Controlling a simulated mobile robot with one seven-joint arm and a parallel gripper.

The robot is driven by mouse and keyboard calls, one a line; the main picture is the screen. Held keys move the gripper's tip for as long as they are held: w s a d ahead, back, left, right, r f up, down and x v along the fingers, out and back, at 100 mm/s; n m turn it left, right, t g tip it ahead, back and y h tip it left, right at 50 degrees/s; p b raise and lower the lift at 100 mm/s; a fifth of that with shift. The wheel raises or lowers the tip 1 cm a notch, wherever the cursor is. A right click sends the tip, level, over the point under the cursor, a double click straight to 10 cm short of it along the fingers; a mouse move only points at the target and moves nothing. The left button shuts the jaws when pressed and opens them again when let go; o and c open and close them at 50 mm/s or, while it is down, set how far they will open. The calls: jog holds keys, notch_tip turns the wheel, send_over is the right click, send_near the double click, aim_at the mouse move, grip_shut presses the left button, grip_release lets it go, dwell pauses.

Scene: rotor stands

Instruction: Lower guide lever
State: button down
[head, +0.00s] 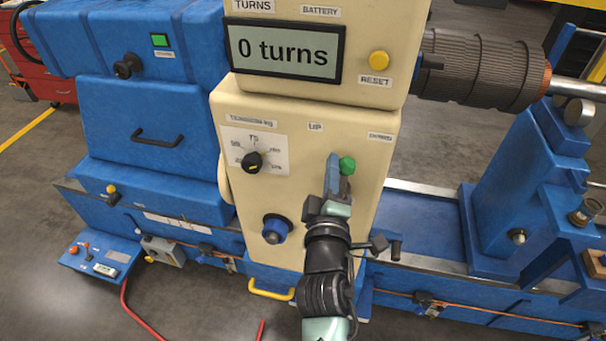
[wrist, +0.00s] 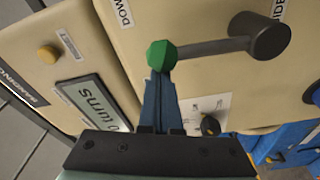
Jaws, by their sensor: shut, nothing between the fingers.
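The guide lever has a green knob (head: 347,165), which also shows in the wrist view (wrist: 161,55). Its grey arm (wrist: 215,47) runs from the knob to a dark round pivot (wrist: 258,38) on the cream panel; in the head view the arm is hidden behind my gripper. My gripper (head: 333,160) is shut and empty, its blue fingers in front of the panel, just left of the knob. In the wrist view the fingertips (wrist: 158,76) end right at the knob; I cannot tell whether they touch it. "UP" (head: 315,127) and "DOWN" (head: 381,136) labels sit above.
The cream panel carries a selector dial (head: 252,162), a blue knob (head: 275,229), a "0 turns" display (head: 284,51) and a yellow reset button (head: 379,59). A ribbed dark rotor (head: 480,70) lies at the upper right. A yellow handle (head: 270,290) is low on the front.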

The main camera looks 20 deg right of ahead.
jog(key=shift+s+d+f+m+h+b, duration=0.15)
jog(key=shift+s+d+m+b, duration=0.2)
jog(key=shift+d+m, duration=0.4)
jog(key=shift+s+d+r+m+h+b, duration=0.1)
jog(key=shift+s+d+m+b, duration=0.1)
jog(key=shift+s+d+m, duration=0.5)
jog(key=shift+s+d+f+m+h+b, duration=0.2)
jog(key=shift+d+m, duration=0.3)
jog(key=shift+m, duration=0.45)
jog(key=shift+r, duration=0.1)
